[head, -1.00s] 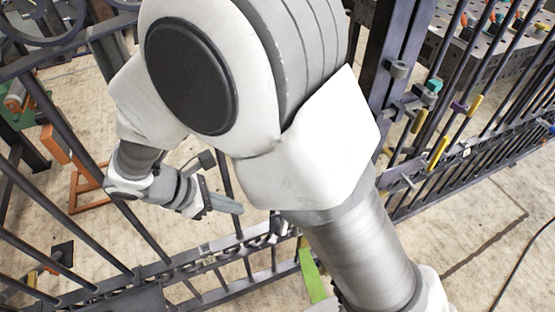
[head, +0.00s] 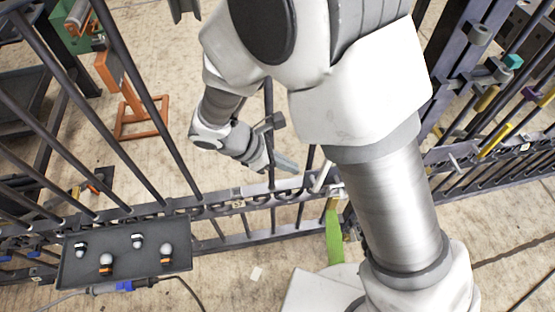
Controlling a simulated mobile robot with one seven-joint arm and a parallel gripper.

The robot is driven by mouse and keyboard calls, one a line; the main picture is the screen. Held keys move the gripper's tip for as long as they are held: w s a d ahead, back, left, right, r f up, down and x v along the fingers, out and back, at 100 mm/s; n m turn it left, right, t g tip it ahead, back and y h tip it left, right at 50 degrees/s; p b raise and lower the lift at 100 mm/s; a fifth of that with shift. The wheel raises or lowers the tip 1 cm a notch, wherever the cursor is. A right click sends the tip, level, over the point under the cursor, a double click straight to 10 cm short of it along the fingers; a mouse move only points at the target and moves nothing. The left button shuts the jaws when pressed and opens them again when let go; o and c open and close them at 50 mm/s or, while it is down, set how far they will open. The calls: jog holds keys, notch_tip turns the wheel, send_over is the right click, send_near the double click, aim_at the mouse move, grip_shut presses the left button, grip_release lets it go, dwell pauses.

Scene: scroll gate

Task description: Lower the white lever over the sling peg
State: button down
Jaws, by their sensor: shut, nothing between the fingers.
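A short white bar (head: 322,177), which looks like the white lever, stands tilted at the gate's middle rail (head: 222,203), left of my arm. My gripper (head: 292,168) is shut and empty. It points right, just left of the white bar in the picture and a little above the rail; a gap shows between them. I cannot make out the sling peg; it is too small or is hidden by my arm.
Dark upright gate bars (head: 128,100) surround my forearm. A dark tray (head: 125,262) with several small knobs is at the front left. A green strip (head: 334,237) hangs below the white bar. An orange stand (head: 133,95) is behind the gate. A dark post (head: 470,60) is at right.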

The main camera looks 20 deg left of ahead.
jog(key=w+d, duration=0.1)
jog(key=w+d+f, duration=0.1)
jog(key=d, duration=0.1)
jog(key=w+d+f+b, duration=0.1)
jog(key=shift+d, duration=0.35)
dwell(0.4)
